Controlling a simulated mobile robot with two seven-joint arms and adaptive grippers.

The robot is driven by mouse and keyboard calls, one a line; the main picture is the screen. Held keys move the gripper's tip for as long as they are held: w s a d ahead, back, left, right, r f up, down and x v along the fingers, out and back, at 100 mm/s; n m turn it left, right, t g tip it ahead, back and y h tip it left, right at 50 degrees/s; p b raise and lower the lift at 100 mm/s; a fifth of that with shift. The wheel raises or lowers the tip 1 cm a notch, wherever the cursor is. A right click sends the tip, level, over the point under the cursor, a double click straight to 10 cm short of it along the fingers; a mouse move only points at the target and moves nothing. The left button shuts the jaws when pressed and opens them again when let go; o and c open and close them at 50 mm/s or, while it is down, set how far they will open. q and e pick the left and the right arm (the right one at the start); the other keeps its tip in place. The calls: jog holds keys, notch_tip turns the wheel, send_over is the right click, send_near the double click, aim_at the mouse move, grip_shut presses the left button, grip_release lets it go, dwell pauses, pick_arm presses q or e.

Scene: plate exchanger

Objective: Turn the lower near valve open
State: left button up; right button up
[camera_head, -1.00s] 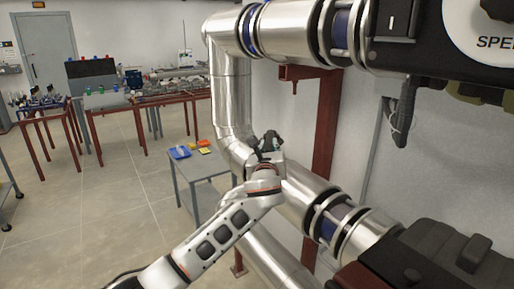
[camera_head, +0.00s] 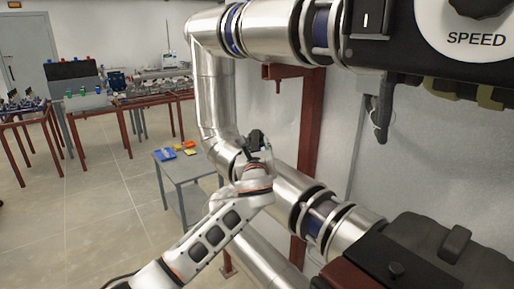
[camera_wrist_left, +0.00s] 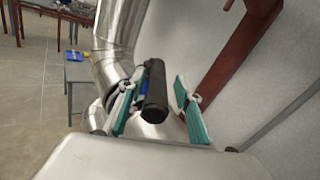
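The valve's black handle (camera_wrist_left: 153,92) stands out from the silver pipe in the left wrist view, with a bit of blue beside it. In the head view the black handle (camera_head: 256,138) shows at the tip of my left gripper (camera_head: 258,152). In the left wrist view my left gripper (camera_wrist_left: 155,98) has its two teal-padded fingers apart, one on each side of the handle. A gap shows between the handle and the right finger; contact on the left side is hard to tell. The valve body is mostly hidden behind the gripper. My right gripper is not in view.
A lower silver pipe (camera_head: 287,189) runs down right to a blue flanged section (camera_head: 318,217). An upper pipe (camera_head: 274,29) crosses above. A red-brown post (camera_head: 311,130) stands behind. A small grey table (camera_head: 183,170) with trays is to the left. Open floor lies left.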

pick_arm(q)
jog(key=shift+s, duration=0.1)
jog(key=s, duration=1.1)
jog(key=shift+s, duration=0.4)
jog(key=shift+d, duration=0.1)
